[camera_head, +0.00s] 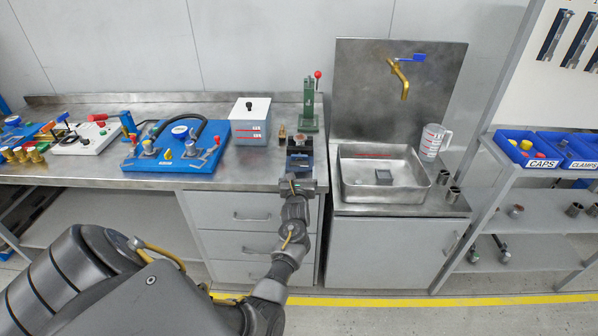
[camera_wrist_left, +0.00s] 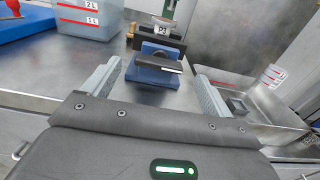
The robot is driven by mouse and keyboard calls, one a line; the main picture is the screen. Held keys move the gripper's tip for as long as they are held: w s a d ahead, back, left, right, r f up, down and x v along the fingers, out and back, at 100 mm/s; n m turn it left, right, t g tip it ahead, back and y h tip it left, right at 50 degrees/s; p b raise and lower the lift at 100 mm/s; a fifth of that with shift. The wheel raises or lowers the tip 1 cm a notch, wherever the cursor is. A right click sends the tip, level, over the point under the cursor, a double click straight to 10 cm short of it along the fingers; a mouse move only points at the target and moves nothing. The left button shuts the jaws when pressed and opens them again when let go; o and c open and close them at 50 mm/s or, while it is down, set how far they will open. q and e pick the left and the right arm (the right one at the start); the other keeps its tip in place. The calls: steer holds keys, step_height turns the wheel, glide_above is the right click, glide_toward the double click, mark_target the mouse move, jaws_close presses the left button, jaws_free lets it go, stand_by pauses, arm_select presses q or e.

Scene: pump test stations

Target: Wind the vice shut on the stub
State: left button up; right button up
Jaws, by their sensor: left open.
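The blue vice (camera_head: 299,161) with dark jaws stands at the front edge of the steel bench, left of the sink. In the left wrist view the vice (camera_wrist_left: 150,73) is straight ahead, with a grey bar across its near side. My left gripper (camera_head: 300,178) is just in front of the vice. Its fingers are open and apart, with nothing between them. My right gripper is not in view.
A green press (camera_head: 309,107) with a red knob stands behind the vice. A grey-white box (camera_head: 250,122) and a blue pump board (camera_head: 150,165) are to its left. The steel sink (camera_head: 350,197) and a measuring jug (camera_head: 431,143) are to its right.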

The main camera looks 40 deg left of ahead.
mark_target(299, 166)
arm_select(q)
steer(key=shift+b+x, duration=0.5)
steer(key=shift+x, duration=0.75)
steer(key=shift+w+a, duration=0.35)
steer(key=shift+w, duration=0.1)
steer(key=shift+c, duration=0.6)
steer(key=c, duration=0.9)
steer(key=shift+o, duration=0.2)
steer(key=shift+m+b, duration=0.35)
steer(key=shift+m, duration=0.05)
